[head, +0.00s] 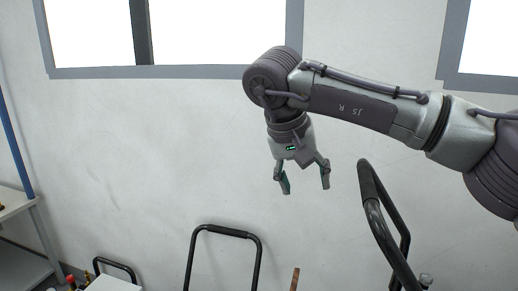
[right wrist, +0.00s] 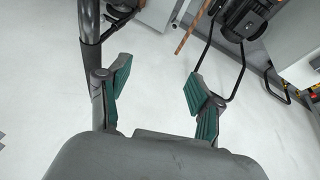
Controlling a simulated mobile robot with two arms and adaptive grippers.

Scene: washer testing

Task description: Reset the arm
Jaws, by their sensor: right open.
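My right arm (head: 350,103) comes in from the right, raised in front of the white wall, with its elbow bent and the wrist pointing down. My right gripper (head: 305,186) hangs open and empty, its two fingers apart. In the right wrist view the open fingers (right wrist: 152,92) have green pads, with only pale floor between them. My left arm and left gripper are not in view.
A black handle (head: 375,210) stands just right of my right gripper. Another black handle (head: 228,233) stands lower left. A shelf (head: 22,235) is at the far left. A brown stick (head: 295,279) is below. The wall at left centre is clear.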

